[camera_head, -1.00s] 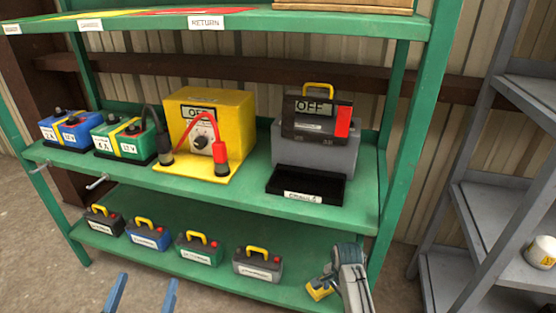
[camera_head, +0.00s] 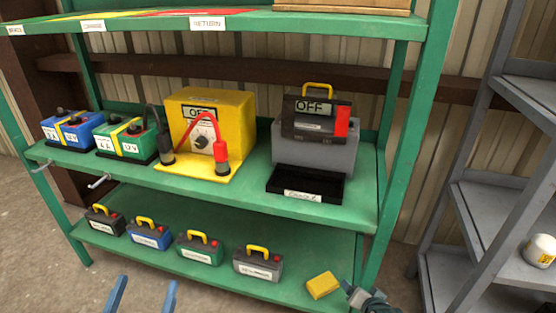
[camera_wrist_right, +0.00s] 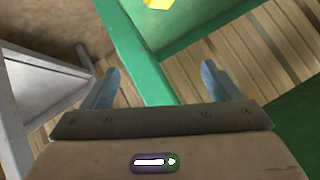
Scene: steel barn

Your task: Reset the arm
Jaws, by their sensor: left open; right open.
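My left gripper (camera_head: 143,294) shows at the bottom left of the head view, its two blue fingers apart with nothing between them. My right arm's end (camera_head: 368,300) shows at the bottom edge, beside the front right post of the green rack. In the right wrist view my right gripper (camera_wrist_right: 160,82) has its fingers wide apart, with a green rack beam beyond and nothing held. A yellow block (camera_head: 322,285) lies on the lower shelf, left of my right arm and apart from it. A yellow patch (camera_wrist_right: 158,3) shows at the top of the right wrist view.
The green rack (camera_head: 400,165) holds blue (camera_head: 70,131) and green (camera_head: 127,139) batteries, a yellow charger (camera_head: 208,125) and a grey device (camera_head: 318,140) reading OFF. Several small batteries with yellow handles stand on the lower shelf (camera_head: 300,293). A grey shelf (camera_head: 485,210) stands right.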

